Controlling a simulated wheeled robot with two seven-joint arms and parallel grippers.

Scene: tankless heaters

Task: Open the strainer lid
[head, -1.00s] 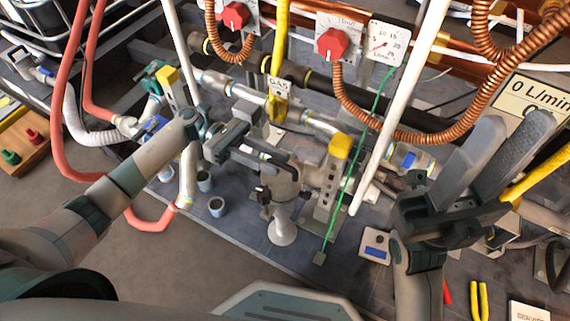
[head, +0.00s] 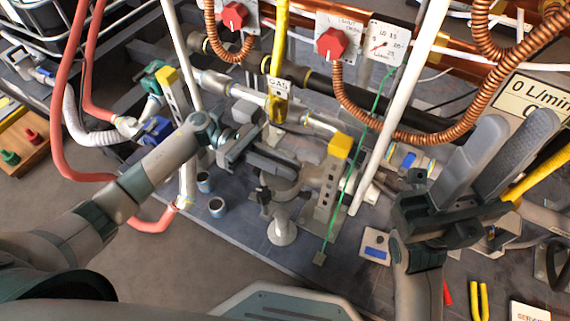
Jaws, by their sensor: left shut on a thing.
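The strainer (head: 286,190) is a grey metal body with a dark clamp on its left side, standing on the bench between pipes near the middle of the head view. Its lid is mostly hidden under my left gripper (head: 290,172). The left gripper reaches in from the left with its dark fingers lying across the top of the strainer, and it is shut on the lid. I cannot tell how far the lid is raised. My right gripper (head: 515,124) is open and empty at the right, its two grey fingers pointing up and apart.
A yellow-topped bracket (head: 340,146), a green wire (head: 350,185) and a slanted white pipe (head: 388,135) stand just right of the strainer. A yellow gas pipe (head: 281,50) rises behind. Red-knobbed panels (head: 331,43) are at the back.

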